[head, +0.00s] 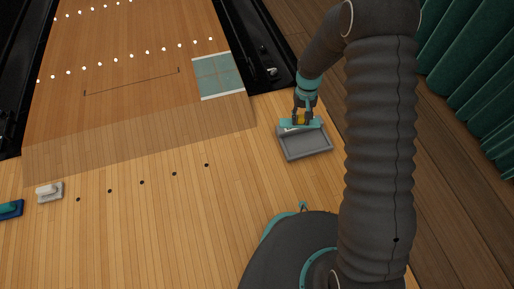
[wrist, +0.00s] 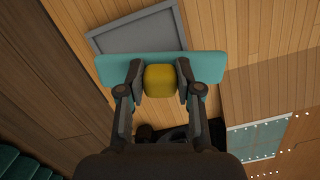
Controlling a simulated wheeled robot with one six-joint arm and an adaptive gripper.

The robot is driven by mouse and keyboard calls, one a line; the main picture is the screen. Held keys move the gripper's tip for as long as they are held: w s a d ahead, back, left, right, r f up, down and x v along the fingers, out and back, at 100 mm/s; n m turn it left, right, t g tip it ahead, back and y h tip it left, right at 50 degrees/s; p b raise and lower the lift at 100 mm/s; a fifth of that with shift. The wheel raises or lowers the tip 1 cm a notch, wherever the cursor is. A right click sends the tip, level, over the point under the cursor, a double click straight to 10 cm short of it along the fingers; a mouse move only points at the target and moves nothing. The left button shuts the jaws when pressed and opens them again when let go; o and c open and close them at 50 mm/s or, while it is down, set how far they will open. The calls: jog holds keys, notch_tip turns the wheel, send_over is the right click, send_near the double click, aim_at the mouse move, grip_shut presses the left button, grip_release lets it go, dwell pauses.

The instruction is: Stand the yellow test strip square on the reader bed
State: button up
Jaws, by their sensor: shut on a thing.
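My gripper (head: 303,116) is shut on a yellow block (wrist: 160,82), one finger on each side of it. A long teal bar (wrist: 110,68) lies just beyond the block and appears joined to it; together they look like the yellow test strip. In the head view the teal bar (head: 314,125) overlaps the far end of a grey tray (head: 308,153). I cannot tell whether it touches the tray or hangs above it. A pale teal panel with white end bands (head: 218,76), likely the reader bed, lies empty on the lane's right side; it also shows in the wrist view (wrist: 257,140).
A white block on a grey base (head: 49,191) and a teal piece on a blue base (head: 10,209) stand at the far left. A dark gutter (head: 262,62) runs beside the lane. A green curtain (head: 470,75) hangs at right. The floor left of the tray is clear.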

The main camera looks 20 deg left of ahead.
jog(key=s+a+f+n, duration=0.1)
jog(key=s+a+f, duration=0.2)
jog(key=a+f, duration=0.1)
jog(key=s+a+f+n, duration=0.1)
jog(key=s+a+f, duration=0.2)
jog(key=a+f, duration=0.2)
jog(key=s+a+f+n, duration=0.1)
jog(key=s+a+f, duration=0.1)
jog(key=a+f, duration=0.3)
jog(key=shift+s, duration=0.4)
jog(key=shift+d, duration=0.1)
jog(key=shift+d, duration=0.1)
jog(key=shift+w+d, duration=0.55)
jog(key=shift+d, duration=0.25)
jog(key=shift+w+d, duration=0.5)
jog(key=shift+d, duration=0.35)
jog(key=shift+w+d, duration=0.55)
jog(key=shift+d, duration=0.25)
jog(key=shift+w+d+f, duration=0.1)
jog(key=shift+w+d, duration=1.15)
jog(key=shift+d, duration=0.6)
jog(key=shift+w+d+r, duration=0.1)
jog(key=shift+w+d, duration=1.2)
jog(key=shift+d, duration=0.6)
jog(key=shift+w+d+f, duration=0.1)
jog(key=shift+w+d, duration=1.15)
jog(key=shift+d, duration=0.6)
jog(key=shift+w+d+f, duration=0.1)
jog(key=shift+w+d, duration=0.55)
jog(key=shift+d, duration=0.3)
